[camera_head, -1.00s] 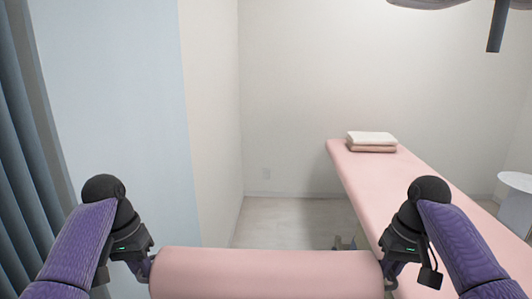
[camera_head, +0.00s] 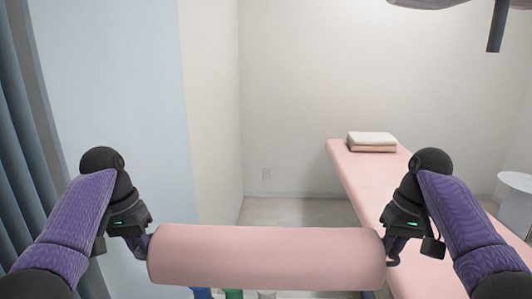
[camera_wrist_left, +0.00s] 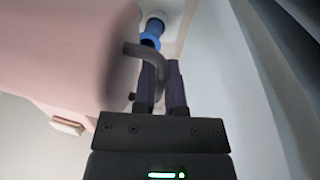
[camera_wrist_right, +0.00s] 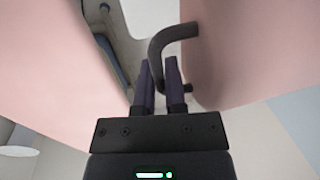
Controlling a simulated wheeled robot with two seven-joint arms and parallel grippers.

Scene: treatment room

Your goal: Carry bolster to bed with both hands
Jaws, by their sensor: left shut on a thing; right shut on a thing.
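The pink bolster (camera_head: 265,258) is held level across the front of the head view, one end at each gripper. It has a dark curved handle at each end. My left gripper (camera_head: 148,246) is shut on the handle at its left end; the handle shows in the left wrist view (camera_wrist_left: 150,55). My right gripper (camera_head: 388,252) is shut on the handle at its right end; that handle shows in the right wrist view (camera_wrist_right: 165,42). The pink bed (camera_head: 362,182) stands at the right, running from the back toward the front, partly behind my right arm.
Folded towels (camera_head: 371,142) lie on the bed's far end. A round white table (camera_head: 515,182) stands right of the bed. A wall (camera_head: 110,100) and curtain (camera_head: 15,190) are on the left. Open floor (camera_head: 295,211) lies between wall and bed. Coloured items (camera_head: 233,294) show below the bolster.

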